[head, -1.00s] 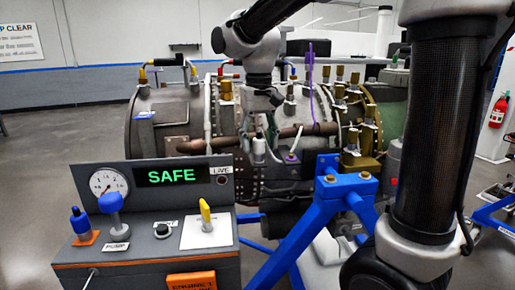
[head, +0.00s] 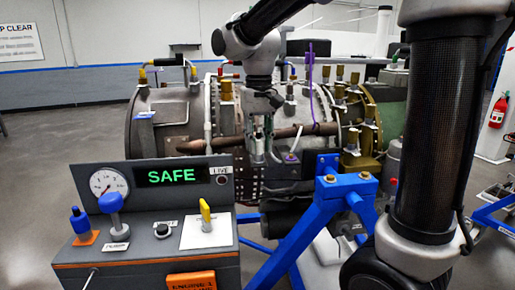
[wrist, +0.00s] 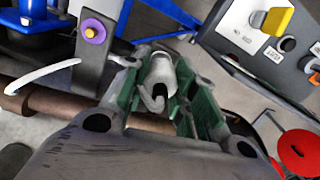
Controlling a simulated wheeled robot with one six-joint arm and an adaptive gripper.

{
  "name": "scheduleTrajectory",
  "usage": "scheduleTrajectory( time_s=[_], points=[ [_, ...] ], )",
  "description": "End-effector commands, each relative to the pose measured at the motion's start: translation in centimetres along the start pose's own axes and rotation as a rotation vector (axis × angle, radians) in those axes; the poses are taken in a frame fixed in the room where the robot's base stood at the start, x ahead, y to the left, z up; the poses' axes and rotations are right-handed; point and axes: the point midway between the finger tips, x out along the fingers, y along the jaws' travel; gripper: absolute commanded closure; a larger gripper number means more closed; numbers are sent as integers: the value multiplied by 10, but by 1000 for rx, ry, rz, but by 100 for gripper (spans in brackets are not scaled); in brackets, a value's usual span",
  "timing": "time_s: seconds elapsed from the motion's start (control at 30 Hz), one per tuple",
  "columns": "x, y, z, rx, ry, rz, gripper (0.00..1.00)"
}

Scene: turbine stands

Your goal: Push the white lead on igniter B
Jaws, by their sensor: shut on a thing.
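My gripper (head: 264,150) is in front of the engine in the head view, pointing down. In the wrist view its green-padded fingers (wrist: 172,100) are shut on a pale grey-white lead end (wrist: 160,80), a rounded boot with a hooked tip. The lead end is mostly hidden by the fingers in the head view. I cannot tell whether it touches an igniter, and no igniter label is readable. A bracket with a purple cap (wrist: 94,30) stands beside the gripper; the cap also shows in the head view (head: 291,157). A white cable (wrist: 40,76) runs left of the fingers.
The control box (head: 145,215) stands front left, its display reading SAFE, with a yellow switch (head: 205,211) and blue knobs. A blue stand (head: 320,215) is right of the gripper. A brown pipe (head: 225,144) crosses the engine close to the fingers.

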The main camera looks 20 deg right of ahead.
Motion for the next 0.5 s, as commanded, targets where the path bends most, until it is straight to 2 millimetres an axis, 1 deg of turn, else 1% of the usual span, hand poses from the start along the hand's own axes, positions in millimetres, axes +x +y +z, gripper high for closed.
scheduleTrajectory(
  time_s=[0.5],
  points=[
    [-9, 0, 0, 0, 1, 0, 100]
  ],
)
